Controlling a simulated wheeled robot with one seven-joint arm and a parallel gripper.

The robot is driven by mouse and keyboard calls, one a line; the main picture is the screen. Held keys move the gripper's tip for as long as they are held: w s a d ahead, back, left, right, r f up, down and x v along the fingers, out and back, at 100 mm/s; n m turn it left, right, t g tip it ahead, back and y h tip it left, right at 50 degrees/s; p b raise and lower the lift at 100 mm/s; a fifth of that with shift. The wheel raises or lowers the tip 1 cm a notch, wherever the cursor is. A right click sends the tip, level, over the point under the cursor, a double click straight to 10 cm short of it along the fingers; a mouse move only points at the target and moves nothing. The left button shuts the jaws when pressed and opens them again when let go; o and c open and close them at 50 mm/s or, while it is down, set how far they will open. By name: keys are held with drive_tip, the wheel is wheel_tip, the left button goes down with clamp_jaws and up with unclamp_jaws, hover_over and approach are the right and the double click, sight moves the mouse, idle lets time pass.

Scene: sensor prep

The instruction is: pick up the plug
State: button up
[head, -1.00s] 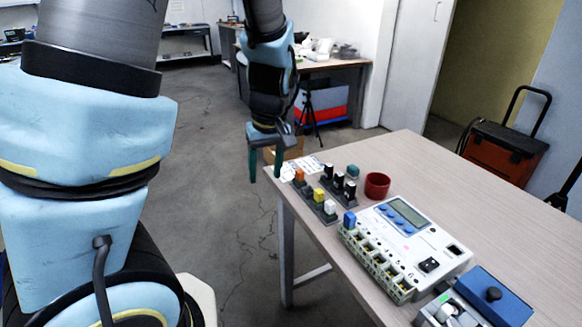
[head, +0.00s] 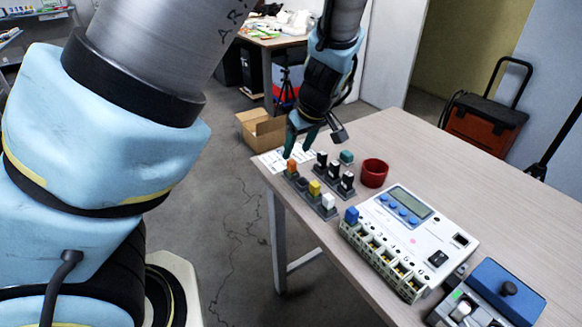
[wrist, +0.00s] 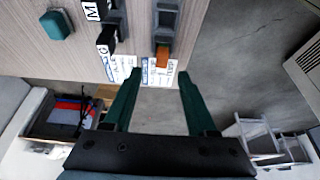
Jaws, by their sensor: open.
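Several small plugs stand at the table's near-left corner, and I cannot tell which one the task names. An orange plug (head: 292,166), a yellow plug (head: 315,187) and a white plug (head: 328,201) sit in one dark rack (head: 303,184). Black plugs (head: 334,167) with white labels sit in a second rack. A teal plug (head: 347,157) stands apart on the table. A blue plug (head: 351,215) is in the white device. My gripper (head: 298,150) is open and empty, close above the orange plug. In the wrist view the orange plug (wrist: 162,56) lies just beyond the fingertips, roughly between their lines.
A red cup (head: 374,173) stands right of the racks. The white device (head: 410,240) with a screen and a blue-topped box (head: 505,290) fill the near side. A printed sheet (head: 275,160) lies at the table corner. The table's far right is clear.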

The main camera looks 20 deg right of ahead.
sight(292, 163)
drive_tip(key=shift+s+p+x, duration=0.15)
drive_tip(key=shift+p+x, duration=0.15)
drive_tip(key=shift+x, duration=1.15)
drive_tip(key=shift+s+p+x, duration=0.15)
drive_tip(key=shift+p+x, duration=0.15)
drive_tip(key=shift+x, duration=1.15)
drive_tip(key=shift+a+f, duration=0.15)
clamp_jaws()
